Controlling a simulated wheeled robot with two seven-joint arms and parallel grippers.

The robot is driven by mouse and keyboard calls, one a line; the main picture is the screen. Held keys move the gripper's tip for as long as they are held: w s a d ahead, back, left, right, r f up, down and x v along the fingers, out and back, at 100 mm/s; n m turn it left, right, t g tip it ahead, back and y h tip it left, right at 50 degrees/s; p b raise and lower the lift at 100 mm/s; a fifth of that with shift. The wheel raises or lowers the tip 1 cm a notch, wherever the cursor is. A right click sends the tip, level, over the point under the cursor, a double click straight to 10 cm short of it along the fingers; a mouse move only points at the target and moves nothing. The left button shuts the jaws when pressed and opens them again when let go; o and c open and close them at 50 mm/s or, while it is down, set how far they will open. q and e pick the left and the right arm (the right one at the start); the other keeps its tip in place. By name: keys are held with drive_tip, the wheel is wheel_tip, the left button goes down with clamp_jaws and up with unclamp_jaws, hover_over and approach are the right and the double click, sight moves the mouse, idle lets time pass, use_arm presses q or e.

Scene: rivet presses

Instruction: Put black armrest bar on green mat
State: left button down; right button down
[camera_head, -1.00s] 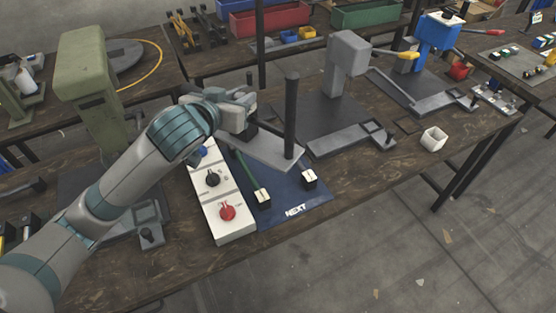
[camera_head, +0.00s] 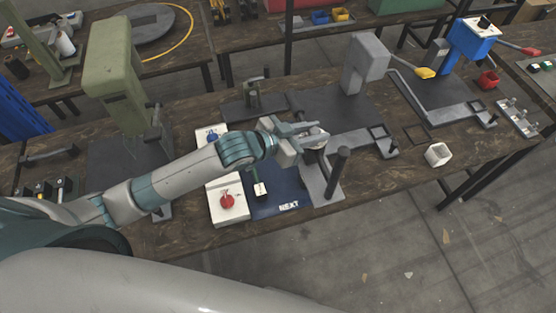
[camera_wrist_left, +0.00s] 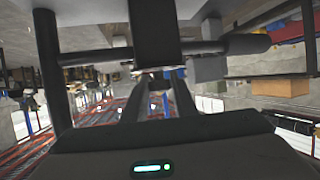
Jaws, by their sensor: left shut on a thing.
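My left gripper (camera_head: 318,138) is shut at the top edge of the blue mat's area, on a dark piece. In the left wrist view a dark bar (camera_wrist_left: 250,44) runs crosswise in front of the fingers, with a dark post at the left. Whether the piece touches the mat cannot be told. I see no green mat; the mat (camera_head: 285,205) is blue, marked NEXT. My right gripper is not in view.
A green press (camera_head: 115,75) stands farther left and a grey press (camera_head: 366,62) behind to the right.

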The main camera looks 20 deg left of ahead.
use_arm(q)
drive_tip(key=shift+a, duration=0.1)
drive_tip(key=shift+w+a+f+b, duration=0.1)
drive_tip(key=shift+a+f+b, duration=0.25)
drive_tip(key=shift+b, duration=0.2)
drive_tip(key=w+a+f+b, duration=0.1)
drive_tip(key=a+f+b, duration=0.5)
drive_tip(key=a+b, duration=0.3)
drive_tip(key=shift+w+a+b, duration=0.25)
drive_tip(key=shift+a+b, duration=0.15)
drive_tip(key=shift+a, duration=0.45)
drive_tip(key=shift+f, duration=0.1)
wheel_tip(320, 180, down, 4)
drive_tip(key=b, duration=0.4)
